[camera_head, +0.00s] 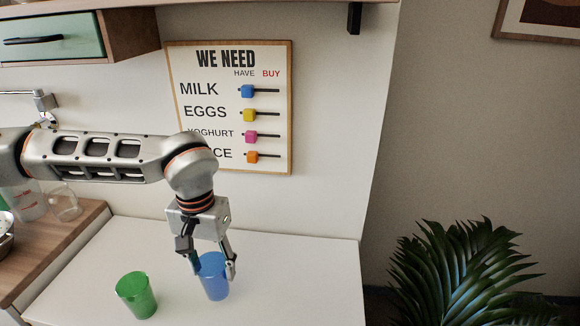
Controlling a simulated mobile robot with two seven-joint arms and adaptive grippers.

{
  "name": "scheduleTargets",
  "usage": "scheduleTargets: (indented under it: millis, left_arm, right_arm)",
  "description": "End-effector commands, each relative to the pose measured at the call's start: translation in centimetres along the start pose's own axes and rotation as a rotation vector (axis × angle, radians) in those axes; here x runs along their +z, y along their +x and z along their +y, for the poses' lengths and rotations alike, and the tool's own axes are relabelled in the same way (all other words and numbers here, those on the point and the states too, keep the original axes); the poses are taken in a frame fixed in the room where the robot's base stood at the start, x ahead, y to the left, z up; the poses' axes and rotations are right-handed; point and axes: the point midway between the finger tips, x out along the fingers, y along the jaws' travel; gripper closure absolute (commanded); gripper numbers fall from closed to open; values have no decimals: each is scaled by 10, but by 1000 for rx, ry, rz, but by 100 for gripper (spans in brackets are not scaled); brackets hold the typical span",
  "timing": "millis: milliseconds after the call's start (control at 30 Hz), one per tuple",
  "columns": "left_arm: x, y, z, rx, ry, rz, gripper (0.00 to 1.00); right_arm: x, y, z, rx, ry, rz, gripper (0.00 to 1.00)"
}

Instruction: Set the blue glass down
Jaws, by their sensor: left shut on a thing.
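The blue glass (213,279) is in the head view, over the white counter (290,284). My left gripper (213,268) comes down from above and is shut on the blue glass, with one finger on each side of its upper part. The glass looks roughly upright. I cannot tell whether its base touches the counter. A green glass (136,296) stands on the counter to the left of the blue glass, apart from it. My right gripper is not in view.
A wooden worktop (62,232) with a clear measuring jug (28,203) and another clear glass (65,204) lies at the left. The counter right of the blue glass is clear. A plant (465,270) stands beyond its right edge.

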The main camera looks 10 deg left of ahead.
Motion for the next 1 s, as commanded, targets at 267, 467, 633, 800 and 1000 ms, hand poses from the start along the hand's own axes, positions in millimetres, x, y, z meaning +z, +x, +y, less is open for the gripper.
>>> scheduleTargets:
  millis: [267,467,633,800,1000]
  left_arm:
    - [-4,-26,-4,-2,-54,11,79]
    - [-11,-99,-17,-6,-234,21,79]
    - [-11,-148,-27,-2,-376,12,79]
    - [-9,-164,-32,2,-445,0,79]
    - [-7,-124,-33,0,-453,-7,79]
  right_arm:
    - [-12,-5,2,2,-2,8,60]
    - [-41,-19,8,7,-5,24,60]
    - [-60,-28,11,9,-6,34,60]
    - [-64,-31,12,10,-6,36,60]
    - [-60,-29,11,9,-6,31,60]
